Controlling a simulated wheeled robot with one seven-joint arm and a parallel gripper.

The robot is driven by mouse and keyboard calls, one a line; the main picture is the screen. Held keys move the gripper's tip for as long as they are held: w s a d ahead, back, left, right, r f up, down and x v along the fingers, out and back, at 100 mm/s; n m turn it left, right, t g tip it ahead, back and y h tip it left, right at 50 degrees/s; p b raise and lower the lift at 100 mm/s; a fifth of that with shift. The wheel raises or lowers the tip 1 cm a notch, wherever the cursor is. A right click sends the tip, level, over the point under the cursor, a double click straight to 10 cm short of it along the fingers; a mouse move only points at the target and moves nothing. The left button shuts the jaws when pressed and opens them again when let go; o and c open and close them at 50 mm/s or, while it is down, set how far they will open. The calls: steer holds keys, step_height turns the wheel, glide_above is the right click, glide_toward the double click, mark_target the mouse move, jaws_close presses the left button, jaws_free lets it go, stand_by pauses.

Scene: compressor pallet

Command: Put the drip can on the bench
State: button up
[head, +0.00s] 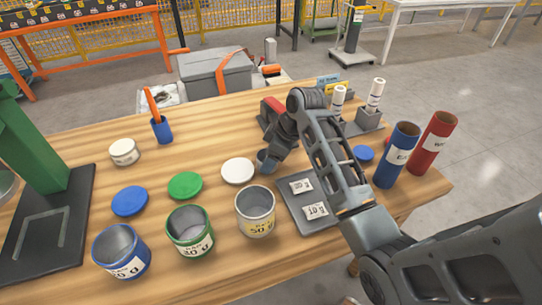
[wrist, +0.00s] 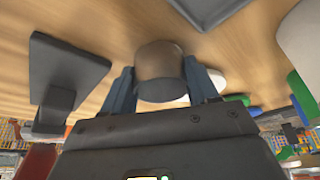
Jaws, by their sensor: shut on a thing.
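The drip can is a small brownish-grey can (wrist: 160,72) between the two fingers of my gripper (wrist: 163,92) in the wrist view. My gripper (head: 270,157) is shut on it. In the head view the can (head: 264,161) is mostly hidden by my gripper and shows low over the wooden bench (head: 215,128), just right of a white lid. I cannot tell whether the can touches the bench top.
Open paint cans in blue (head: 121,252), green (head: 190,231) and grey (head: 256,211) stand along the front, with lids behind them. A grey tray (head: 328,222) lies right of them. Blue (head: 396,155) and red (head: 432,143) tubes stand right. The bench's back middle is clear.

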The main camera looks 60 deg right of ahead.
steer(key=shift+f, duration=0.15)
steer(key=o, duration=1.1)
